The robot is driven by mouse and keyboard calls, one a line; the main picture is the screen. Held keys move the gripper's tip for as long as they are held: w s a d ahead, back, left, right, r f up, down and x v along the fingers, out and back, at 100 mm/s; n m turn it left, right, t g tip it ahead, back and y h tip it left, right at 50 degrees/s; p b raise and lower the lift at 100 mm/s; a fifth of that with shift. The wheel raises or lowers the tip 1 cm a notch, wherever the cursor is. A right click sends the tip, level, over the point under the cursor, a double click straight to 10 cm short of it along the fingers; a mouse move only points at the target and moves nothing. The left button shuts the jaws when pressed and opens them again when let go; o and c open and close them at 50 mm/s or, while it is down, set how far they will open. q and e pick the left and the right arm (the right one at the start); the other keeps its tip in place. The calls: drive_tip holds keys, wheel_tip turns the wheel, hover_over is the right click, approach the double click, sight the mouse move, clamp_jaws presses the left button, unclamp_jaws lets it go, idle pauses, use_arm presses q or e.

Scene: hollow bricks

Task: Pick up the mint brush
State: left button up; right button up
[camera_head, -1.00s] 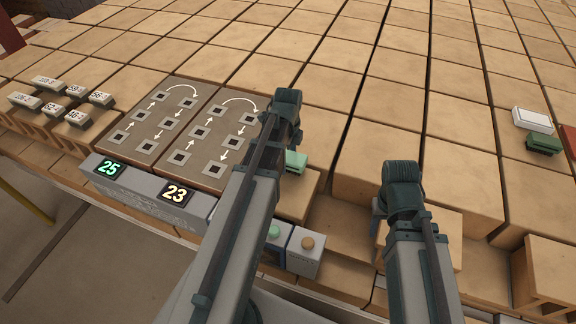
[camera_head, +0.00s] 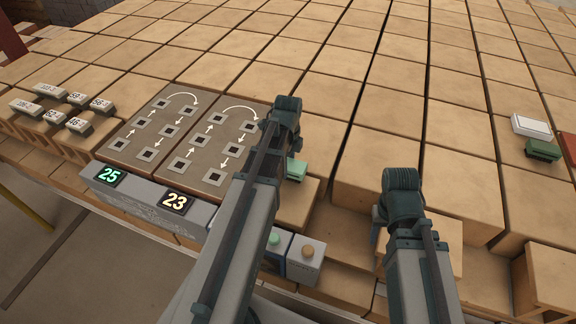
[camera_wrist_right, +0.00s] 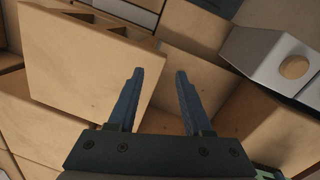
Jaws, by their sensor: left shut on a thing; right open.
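The mint brush (camera_head: 297,169) shows as a small pale green block just right of my left forearm, over a brick near the front of the stack. My left wrist (camera_head: 287,112) stands above and behind it. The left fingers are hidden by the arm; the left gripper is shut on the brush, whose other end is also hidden. My right gripper (camera_wrist_right: 159,75) is open and empty in the right wrist view, with both fingers apart above bricks. In the head view my right wrist (camera_head: 403,192) is over the bricks at the right.
A dark green brush (camera_head: 542,150) and a white block (camera_head: 532,124) lie at the right. Two boards with square sockets (camera_head: 214,145) lie left of my left arm. Labelled blocks (camera_head: 76,125) stand at far left. A button box (camera_head: 306,258) sits between the arms, with open gaps nearby.

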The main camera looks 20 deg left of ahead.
sight(293, 169)
use_arm(q)
drive_tip(key=shift+r+p, duration=0.55)
drive_tip(key=shift+r, duration=0.15)
use_arm(e)
drive_tip(key=shift+r, duration=0.65)
use_arm(q)
wheel_tip(293, 169, up, 3)
drive_tip(key=p, duration=0.3)
use_arm(e)
wheel_tip(293, 169, up, 3)
use_arm(q)
drive_tip(key=shift+s+d+f+b, duration=0.2)
drive_tip(key=shift+s+d, duration=0.15)
drive_tip(key=shift+d, duration=0.2)
drive_tip(key=shift+s+d+f+b, duration=0.15)
drive_tip(key=shift+s+d, duration=0.15)
drive_tip(key=shift+d, duration=0.25)
drive_tip(key=s+d+r+p, duration=0.1)
drive_tip(key=s+d, duration=0.5)
drive_tip(key=d, duration=0.6)
use_arm(e)
drive_tip(key=shift+r, duration=0.25)
use_arm(q)
drive_tip(key=shift+w+r, duration=0.1)
drive_tip(key=o, duration=0.8)
drive_tip(key=c, duration=0.5)
use_arm(e)
drive_tip(key=shift+s, duration=0.15)
